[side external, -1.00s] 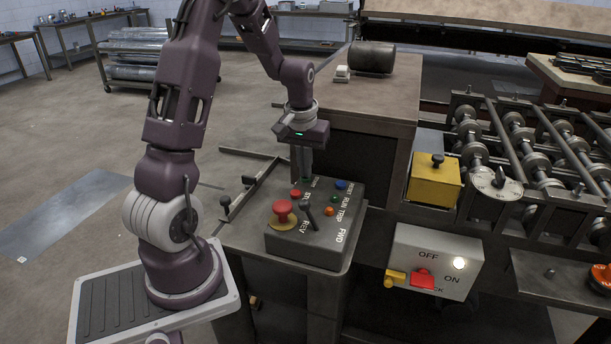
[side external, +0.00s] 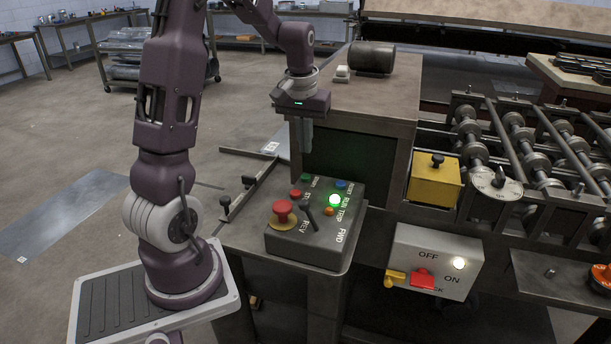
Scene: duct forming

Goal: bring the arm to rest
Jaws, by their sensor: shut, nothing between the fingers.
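My gripper (side external: 303,150) points straight down above the back edge of the grey control box (side external: 310,242). Its fingers are shut and hold nothing. A gap shows between the fingertips and the box. The box carries a red mushroom button (side external: 282,208), a black lever (side external: 308,212), and several small coloured buttons. A green lamp or button (side external: 335,200) near the RUN label glows brightly.
A yellow box with a black knob (side external: 434,182) and a roller machine (side external: 530,150) stand to the right. A grey OFF/ON switch box (side external: 432,262) with a lit white lamp hangs below. A motor-like cylinder (side external: 372,57) sits on the cabinet behind. Open floor lies left.

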